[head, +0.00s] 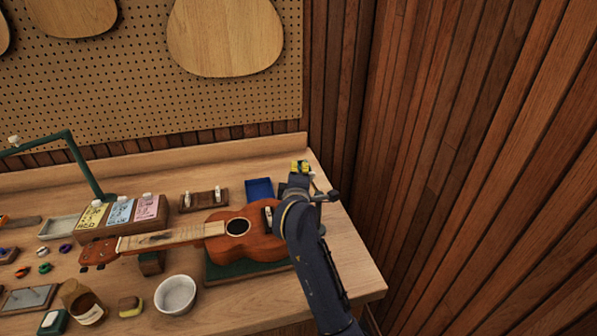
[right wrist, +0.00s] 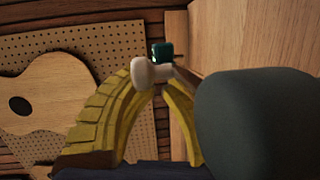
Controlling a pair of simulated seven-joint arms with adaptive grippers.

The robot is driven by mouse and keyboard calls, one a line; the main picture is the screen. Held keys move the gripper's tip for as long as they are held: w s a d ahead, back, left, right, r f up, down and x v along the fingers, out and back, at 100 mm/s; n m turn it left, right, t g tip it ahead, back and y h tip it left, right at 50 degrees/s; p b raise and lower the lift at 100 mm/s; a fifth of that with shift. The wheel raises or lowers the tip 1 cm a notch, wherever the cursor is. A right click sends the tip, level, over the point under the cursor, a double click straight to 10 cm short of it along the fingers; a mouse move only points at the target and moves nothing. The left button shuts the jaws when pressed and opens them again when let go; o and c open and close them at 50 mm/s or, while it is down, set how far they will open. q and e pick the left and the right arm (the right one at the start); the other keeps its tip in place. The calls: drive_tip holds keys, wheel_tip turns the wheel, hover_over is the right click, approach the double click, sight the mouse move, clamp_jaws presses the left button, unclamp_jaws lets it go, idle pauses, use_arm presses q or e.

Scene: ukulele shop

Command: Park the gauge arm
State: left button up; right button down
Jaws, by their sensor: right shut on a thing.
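My right gripper (head: 300,167) is at the back right of the bench, past the ukulele's body, its yellow fingertips pointing away. In the right wrist view its yellow fingers (right wrist: 150,95) close in around a cream knob (right wrist: 150,72) at their tips. A dark green piece (right wrist: 162,52) sits right behind the knob. A short rod seems to run from the knob toward a large dark rounded part (right wrist: 260,120), close to the camera. In the head view a small dark part (head: 334,196) sticks out beside my wrist. My wrist hides most of the gauge arm. My left gripper is out of view.
A ukulele (head: 255,243) lies on a green mat (head: 222,272), partly under my right arm. A blue tray (head: 259,190) stands just left of my gripper. A white bowl (head: 175,295), cards and small parts fill the left. Wood panelling (head: 450,150) rises close on the right.

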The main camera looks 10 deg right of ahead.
wheel_tip(320, 180, up, 10)
idle(0.7)
